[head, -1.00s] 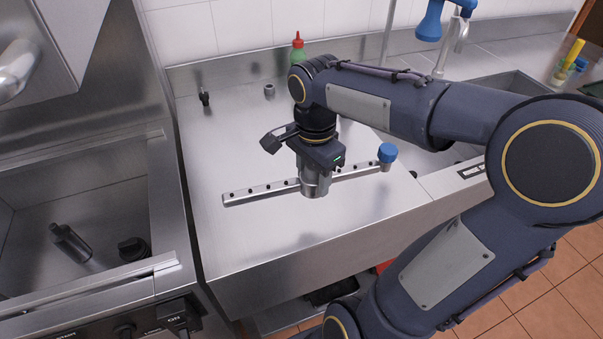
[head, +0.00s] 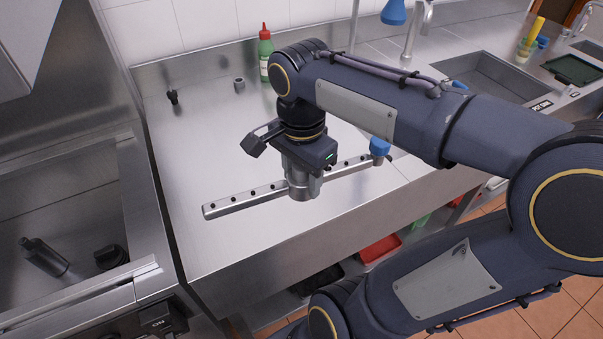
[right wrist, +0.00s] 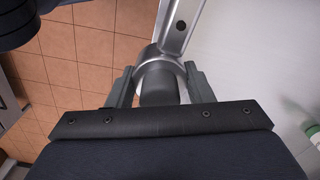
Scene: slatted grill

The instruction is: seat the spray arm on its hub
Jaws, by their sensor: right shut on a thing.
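The spray arm (head: 245,200) is a long metal bar with a row of dark holes and a thick round collar at its middle. A blue cap (head: 380,146) is at its right end. My right gripper (head: 303,176) is shut on the collar and holds the bar roughly level above the steel counter. In the right wrist view, both fingers (right wrist: 160,72) of the right gripper close on the collar (right wrist: 150,58), with the bar running up from it. I cannot tell for sure which fitting is the hub. My left gripper is not in view.
The steel counter (head: 190,150) is mostly clear. A small grey ring (head: 239,84), a black fitting (head: 173,97) and a green bottle with a red cap (head: 265,55) stand at its back. A basin at left holds a dark cylinder (head: 45,258) and a knob (head: 110,256). Sinks lie right.

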